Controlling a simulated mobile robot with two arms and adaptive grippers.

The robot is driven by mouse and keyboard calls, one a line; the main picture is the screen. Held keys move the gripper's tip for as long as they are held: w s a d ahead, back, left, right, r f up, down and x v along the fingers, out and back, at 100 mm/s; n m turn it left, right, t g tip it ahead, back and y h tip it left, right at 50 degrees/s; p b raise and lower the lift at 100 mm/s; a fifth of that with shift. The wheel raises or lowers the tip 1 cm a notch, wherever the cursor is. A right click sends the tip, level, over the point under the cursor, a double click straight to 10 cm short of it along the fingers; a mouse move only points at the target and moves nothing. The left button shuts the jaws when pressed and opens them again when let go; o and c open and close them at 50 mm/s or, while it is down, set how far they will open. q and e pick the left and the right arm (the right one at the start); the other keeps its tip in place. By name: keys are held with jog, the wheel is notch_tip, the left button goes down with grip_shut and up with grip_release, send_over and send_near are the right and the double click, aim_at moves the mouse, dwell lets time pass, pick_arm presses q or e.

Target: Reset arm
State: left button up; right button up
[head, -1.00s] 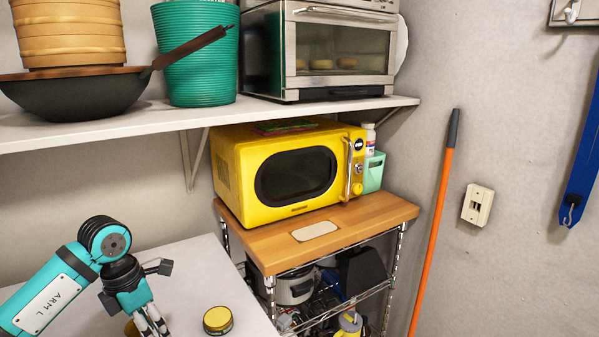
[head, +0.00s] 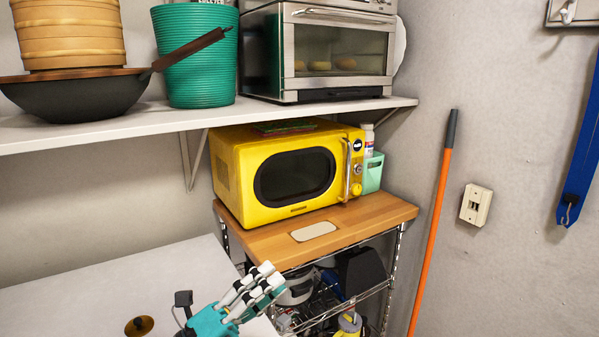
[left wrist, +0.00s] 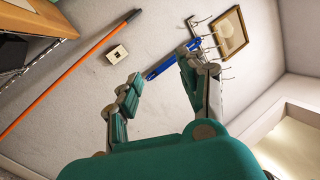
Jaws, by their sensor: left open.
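My left gripper (head: 264,282) is at the bottom of the head view, with its fingers pointing up and to the right, in front of the wooden-topped rack. It is open and holds nothing. In the left wrist view its two fingers (left wrist: 163,68) stand apart, with only wall and hanging things behind them. Most of my left arm is below the head view's edge. My right arm is not in view.
A yellow microwave (head: 290,178) stands on the rack's wooden top (head: 370,216). An orange pole (head: 432,230) leans on the wall. A shelf (head: 130,124) overhangs the table.

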pick_arm(q)
jog(key=w+a+f+n+t+y, duration=0.2)
jog(key=a+f+n+t+y, duration=0.3)
jog(key=a+n+t+y, duration=0.75)
jog(key=s+a+f+n+g+y, duration=0.25)
jog(key=f+n+g+y, duration=0.2)
jog(key=f+n, duration=0.25)
jog(key=s+a+f+n+g+y, duration=0.2)
jog(key=s+f+n+g+y, duration=0.1)
jog(key=f+n+g, duration=0.35)
jog(key=s+d+f+n+g+h, duration=0.1)
jog(key=s+f+n+g, duration=0.1)
jog(key=s+f+g, duration=0.65)
jog(key=s+d+f+n+g+h, duration=0.15)
jog(key=s+f, duration=0.45)
jog(key=s, duration=0.7)
notch_tip(320, 180, down, 26)
jog(key=s+a+g, duration=0.1)
jog(key=g, duration=0.1)
jog(key=s+a+f+g+y, duration=0.1)
jog(key=s+a+f, duration=0.2)
jog(key=s+f, duration=1.2)
jog(key=shift+s+f, duration=0.3)
jog(key=shift+s, duration=0.6)
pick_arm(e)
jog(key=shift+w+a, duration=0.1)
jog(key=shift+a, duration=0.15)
